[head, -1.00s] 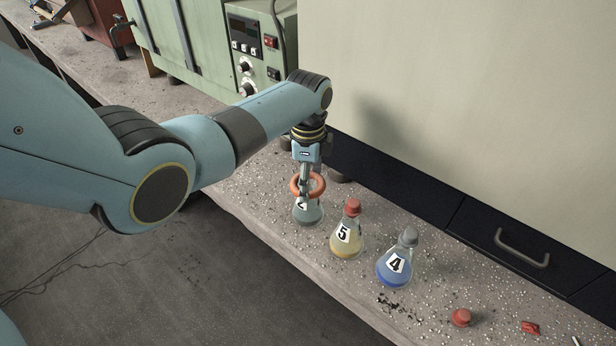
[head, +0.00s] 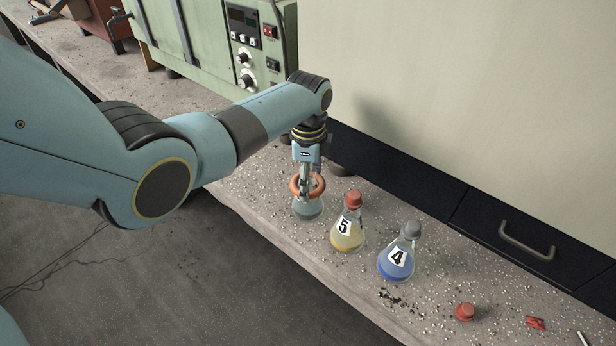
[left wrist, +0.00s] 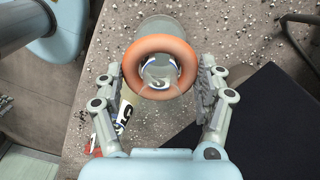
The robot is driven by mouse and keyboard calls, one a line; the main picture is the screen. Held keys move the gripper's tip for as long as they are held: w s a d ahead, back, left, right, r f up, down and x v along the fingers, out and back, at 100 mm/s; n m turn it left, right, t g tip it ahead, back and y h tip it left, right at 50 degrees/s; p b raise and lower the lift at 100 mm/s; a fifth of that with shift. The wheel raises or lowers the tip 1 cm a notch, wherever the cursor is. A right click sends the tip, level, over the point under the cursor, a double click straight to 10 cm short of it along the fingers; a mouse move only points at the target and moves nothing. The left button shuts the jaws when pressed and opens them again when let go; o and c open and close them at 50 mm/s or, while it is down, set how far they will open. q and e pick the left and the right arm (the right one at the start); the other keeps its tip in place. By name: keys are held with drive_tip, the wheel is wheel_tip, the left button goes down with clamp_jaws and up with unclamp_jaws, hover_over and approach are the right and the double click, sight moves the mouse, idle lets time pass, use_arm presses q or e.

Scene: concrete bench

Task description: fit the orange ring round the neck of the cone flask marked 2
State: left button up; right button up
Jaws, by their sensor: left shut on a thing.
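The orange ring (head: 294,187) is held level in my left gripper (head: 306,182), above the body of a clear cone flask (head: 307,209). In the left wrist view the gripper (left wrist: 160,66) has a finger on each side of the ring (left wrist: 160,44). The flask (left wrist: 158,28) lies beyond the ring, and part of its label shows through the hole. In the head view the ring and fingers cover its neck and the label is hidden. I cannot tell whether the neck passes through the ring. My right gripper is not in view.
To the right stand a yellow flask marked 5 (head: 345,240) with a red stopper and a blue flask marked 4 (head: 394,266) with a grey stopper. A red stopper (head: 465,312) lies farther right. A dark drawer front (head: 510,235) and a green instrument (head: 215,45) stand behind.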

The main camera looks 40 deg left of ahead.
use_arm(q)
drive_tip(key=shift+f, duration=0.15)
drive_tip(key=o, duration=1.4)
wheel_tip(320, 180, up, 9)
drive_tip(key=p, duration=0.9)
